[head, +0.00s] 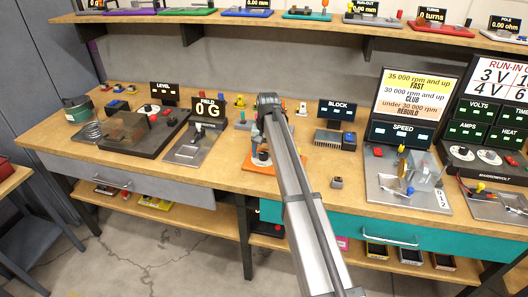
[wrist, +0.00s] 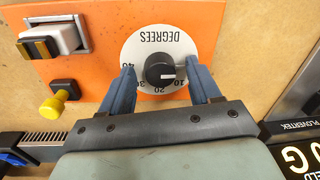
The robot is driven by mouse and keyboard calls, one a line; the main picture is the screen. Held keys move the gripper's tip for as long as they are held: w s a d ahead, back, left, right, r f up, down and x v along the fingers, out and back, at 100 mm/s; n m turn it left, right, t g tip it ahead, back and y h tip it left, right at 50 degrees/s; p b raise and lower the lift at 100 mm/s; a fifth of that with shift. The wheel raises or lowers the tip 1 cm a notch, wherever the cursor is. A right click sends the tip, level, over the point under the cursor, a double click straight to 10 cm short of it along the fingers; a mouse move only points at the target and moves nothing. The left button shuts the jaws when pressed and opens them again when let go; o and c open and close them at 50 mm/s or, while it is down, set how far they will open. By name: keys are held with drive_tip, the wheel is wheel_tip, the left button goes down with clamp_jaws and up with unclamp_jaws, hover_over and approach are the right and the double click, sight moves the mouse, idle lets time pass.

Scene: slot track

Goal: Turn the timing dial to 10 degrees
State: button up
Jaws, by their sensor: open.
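The timing dial is a round white plate marked DEGREES (wrist: 158,40) with a black knob (wrist: 159,66) at its middle, on an orange panel (wrist: 95,80). In the wrist view its numbers appear upside down, 40 at left to 10 at lower right. The knob's white line points right and slightly down, near the 10; the exact reading is unclear. My gripper (wrist: 160,70) is open, its two blue fingers on either side of the knob with visible gaps. In the head view the orange panel (head: 258,166) lies under my arm, which hides part of it.
In the head view, the FIELD unit (head: 190,147) stands left of the panel, and the BLOCK display (head: 338,110) stands to the right.

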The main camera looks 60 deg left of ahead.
drive_tip(key=c, duration=1)
drive_tip(key=shift+c, duration=0.2)
drive_tip(key=m, duration=0.4)
drive_tip(key=shift+m, duration=2.3)
drive_tip(key=o, duration=1)
drive_tip(key=shift+o, duration=0.2)
